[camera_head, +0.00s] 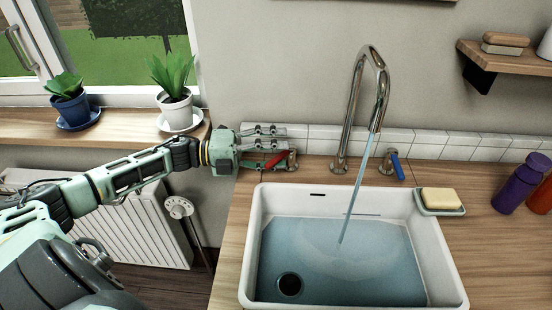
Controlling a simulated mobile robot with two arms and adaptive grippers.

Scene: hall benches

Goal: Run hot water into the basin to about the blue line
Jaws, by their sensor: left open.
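The white basin (449,275) is set in the wooden counter and holds bluish water (345,265). A stream (358,192) runs from the tall chrome spout (348,112) into it. The red tap handle (278,158) is left of the spout; the blue tap handle (397,165) is right of it. My left gripper (284,138) is open, its fingers close above and beside the red handle; I cannot tell whether they touch it. A dark round drain (290,284) shows through the water. I cannot make out a blue line clearly. My right gripper is out of view.
A yellow soap on a dish (440,211) sits at the basin's right rim. Purple (516,185) and red (541,195) bottles stand at the far right. Potted plants (174,108) line the sill at left, above a radiator (150,225). A wooden shelf (515,57) juts out upper right.

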